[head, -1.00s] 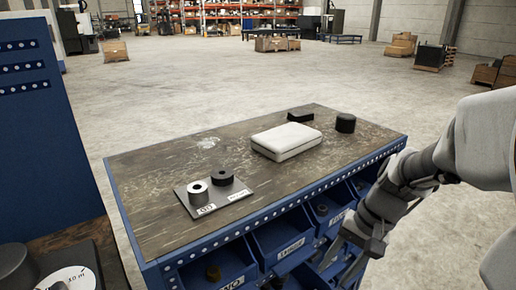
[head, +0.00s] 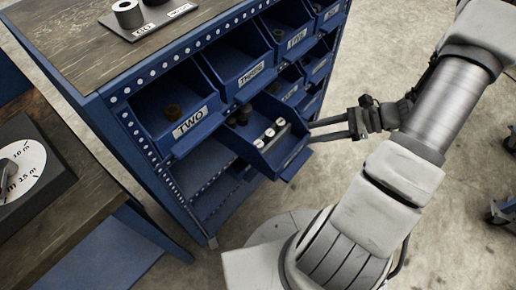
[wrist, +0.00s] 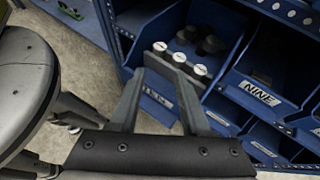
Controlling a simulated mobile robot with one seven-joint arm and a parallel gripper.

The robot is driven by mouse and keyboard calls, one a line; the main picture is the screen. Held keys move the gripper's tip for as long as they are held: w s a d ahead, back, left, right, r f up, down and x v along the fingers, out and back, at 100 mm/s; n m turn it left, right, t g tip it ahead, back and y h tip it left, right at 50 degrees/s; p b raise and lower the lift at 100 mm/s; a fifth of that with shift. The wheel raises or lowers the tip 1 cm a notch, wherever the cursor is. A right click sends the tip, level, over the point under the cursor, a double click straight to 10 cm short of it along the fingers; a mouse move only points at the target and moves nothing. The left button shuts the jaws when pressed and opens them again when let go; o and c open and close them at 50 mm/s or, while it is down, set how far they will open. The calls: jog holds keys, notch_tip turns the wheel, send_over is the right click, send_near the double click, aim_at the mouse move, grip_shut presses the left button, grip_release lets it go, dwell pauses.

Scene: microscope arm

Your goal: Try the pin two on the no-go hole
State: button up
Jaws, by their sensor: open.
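A drawer-like bin (head: 288,157) juts from the lower row of the blue bench.
A bin marked NINE (wrist: 260,93) is right in the wrist view. A dial (head: 20,170) lies on the left bench.

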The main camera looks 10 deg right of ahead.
jog(key=b, duration=0.3)
send_near(260, 144)
jog(key=a+f, duration=0.1)
jog(key=a, duration=0.1)
jog(key=shift+w+b+x, duration=0.15)
jog(key=shift+b+x, duration=0.3)
jog(key=shift+x, duration=1.05)
jog(key=shift+w+b+x, duration=0.15)
jog(key=shift+b+x, duration=0.25)
jog(key=shift+x, duration=1.1)
jog(key=shift+d, duration=0.15)
jog(key=shift+c, duration=0.4)
grip_shut()
